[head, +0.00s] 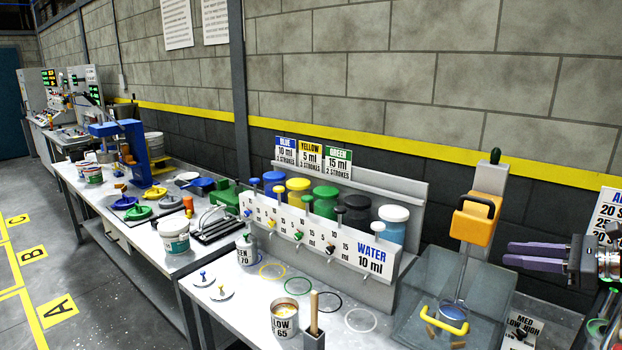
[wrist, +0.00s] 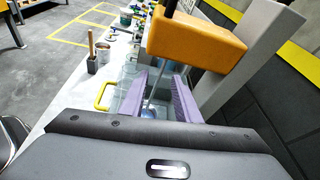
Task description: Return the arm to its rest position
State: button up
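My gripper (head: 507,253) is at the right edge of the head view. Its two purple fingers point left and stand apart with nothing between them. In the wrist view the fingers (wrist: 160,85) are also spread, with a thin metal rod showing beyond the gap. The orange mixer head (head: 474,219) with a black handle is just left of the fingertips in the head view. It looms close in front of them in the wrist view (wrist: 195,42). Most of my arm is out of view.
A clear enclosure (head: 409,310) with a yellow handle (head: 449,320) stands below the mixer head. A can (head: 285,319) and a dispenser rack (head: 320,240) with several coloured jars stand left on the bench. A wall runs behind; open floor (head: 35,270) lies at left.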

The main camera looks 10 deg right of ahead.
jog(key=a+f+n+g, duration=0.1)
jog(key=a+f, duration=0.1)
jog(key=a+f+n+g+h, duration=0.1)
jog(key=a+f+n, duration=0.1)
jog(key=a, duration=0.1)
jog(key=s+a+f+n+g, duration=0.1)
jog(key=a+f+g, duration=0.1)
jog(key=shift+a+f+h, duration=0.2)
jog(key=shift+a+h, duration=0.1)
jog(key=shift+a, duration=0.1)
jog(key=s+a+n+g+h, duration=0.1)
jog(key=s+a+n, duration=0.3)
jog(key=a+n, duration=0.4)
jog(key=s+a+n+g+h, duration=0.1)
jog(key=s+a+n+h, duration=0.2)
jog(key=a, duration=1.4)
jog(key=s+a+n+g+h, duration=0.1)
jog(key=s+a+n+h, duration=0.1)
jog(key=s+a+n, duration=0.5)
jog(key=a+n, duration=0.5)
jog(key=shift+s+a+f+n, duration=0.2)
jog(key=shift+a+f+n, duration=0.1)
jog(key=shift+a+n, duration=0.1)
